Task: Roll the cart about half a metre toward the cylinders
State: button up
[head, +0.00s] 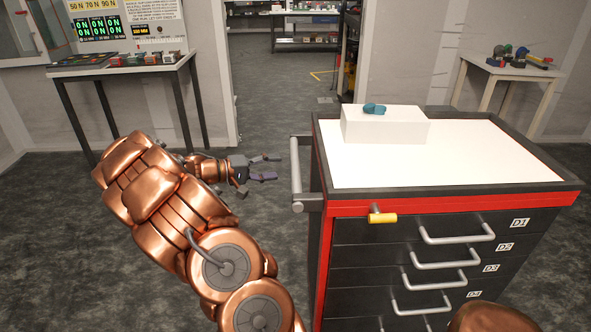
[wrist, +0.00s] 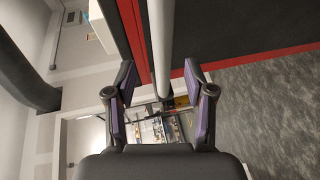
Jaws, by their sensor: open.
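The cart (head: 322,270) is a black and red drawer cabinet with a white top, at the right of the head view. Its grey push bar (head: 296,172) runs along its left side. My gripper (head: 278,168) is open and empty just left of the bar, fingers pointing at it. In the wrist view the bar (wrist: 160,40) lines up between the two open fingers, and a small gap to the fingertips shows in the head view. I cannot make out gas cylinders; small coloured round items (head: 520,54) lie on a far table.
A white box (head: 385,128) with a blue item (head: 374,108) on it stands on the cart top. A yellow latch (head: 382,218) is on the cart's front. A side table (head: 513,72) stands behind right, another table (head: 120,68) at left. An open doorway lies between.

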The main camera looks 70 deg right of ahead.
aim_at(295, 165)
jog(key=p+x, duration=0.1)
jog(key=x, duration=0.7)
jog(key=shift+w+d+f, duration=0.15)
jog(key=shift+d, duration=0.05)
grip_shut()
dwell(0.4)
